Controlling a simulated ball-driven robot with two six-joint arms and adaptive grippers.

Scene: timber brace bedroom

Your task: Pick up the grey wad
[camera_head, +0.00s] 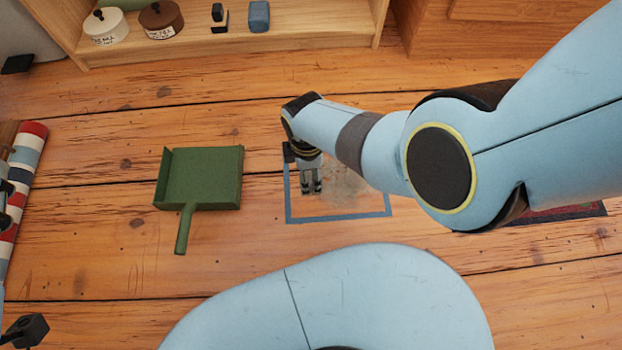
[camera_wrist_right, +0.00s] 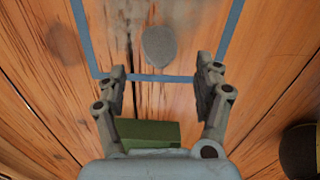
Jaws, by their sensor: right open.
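The grey wad (camera_wrist_right: 158,46) shows in the right wrist view as a smooth oval on the wooden floor, inside a blue tape outline (camera_wrist_right: 163,78). My right gripper (camera_wrist_right: 161,78) is open, with nothing between its fingers. In the picture the wad is just past the fingertips, roughly centred between them. In the head view my right gripper (camera_head: 311,187) points down over the left part of the tape outline (camera_head: 340,218); I cannot make out the wad there. Dark parts at the left edge of the head view may belong to my left gripper; its jaws cannot be read.
A green dustpan (camera_head: 203,178) lies left of the outline. Dusty smudges (camera_head: 345,188) mark the floor inside it. A striped textile (camera_head: 22,170) is at the left. A wooden shelf (camera_head: 320,35) with lidded pots (camera_head: 106,26) stands at the back. Floor in front of the dustpan is clear.

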